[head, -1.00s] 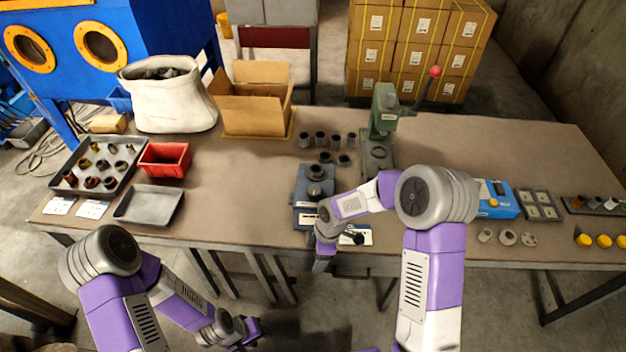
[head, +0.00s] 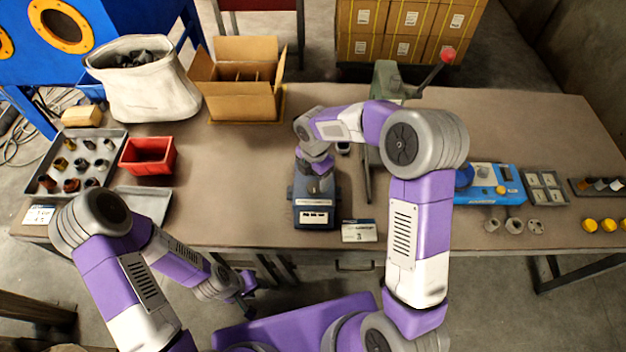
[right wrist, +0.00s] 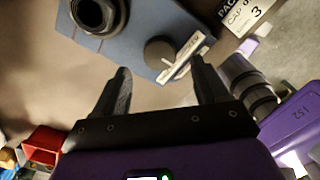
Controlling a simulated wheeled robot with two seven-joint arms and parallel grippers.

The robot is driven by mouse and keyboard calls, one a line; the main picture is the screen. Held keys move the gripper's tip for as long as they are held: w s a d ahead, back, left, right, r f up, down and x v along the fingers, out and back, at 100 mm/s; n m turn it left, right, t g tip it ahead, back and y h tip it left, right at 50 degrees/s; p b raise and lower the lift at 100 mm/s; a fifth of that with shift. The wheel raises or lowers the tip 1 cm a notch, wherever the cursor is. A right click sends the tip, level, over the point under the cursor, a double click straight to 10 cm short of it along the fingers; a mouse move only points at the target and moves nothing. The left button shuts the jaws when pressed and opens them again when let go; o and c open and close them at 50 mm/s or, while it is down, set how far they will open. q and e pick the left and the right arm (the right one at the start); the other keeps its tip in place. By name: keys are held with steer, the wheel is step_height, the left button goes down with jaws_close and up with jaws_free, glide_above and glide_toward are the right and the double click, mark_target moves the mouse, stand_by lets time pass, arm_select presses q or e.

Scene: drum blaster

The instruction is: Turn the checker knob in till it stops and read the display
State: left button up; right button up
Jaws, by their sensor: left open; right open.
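The blue checker (head: 315,207) stands on the bench, with a pale display panel (head: 314,218) on its front. In the right wrist view, the checker's blue body (right wrist: 130,38) carries a dark ring-shaped fitting (right wrist: 98,14). A round dark knob (right wrist: 160,52) shows beside the pale display (right wrist: 184,57). The readout is too small and tilted to read. My right gripper (right wrist: 163,82) is open and empty; the knob appears just beyond the gap between its fingertips. In the head view my right wrist hides the checker's top. My left gripper (head: 246,286) is open, low in front of the bench.
A printed card (head: 360,231) lies right of the checker. A green press (head: 388,78) with a red-tipped lever stands behind my right arm. A red bin (head: 148,155), open carton (head: 240,95) and white sack (head: 150,90) are left. Bench between bin and checker is clear.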

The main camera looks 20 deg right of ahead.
mark_target(314, 187)
steer(key=shift+f+b, duration=0.3)
steer(key=shift+f, duration=2)
steer(key=shift+c, duration=0.4)
steer(key=c, duration=1)
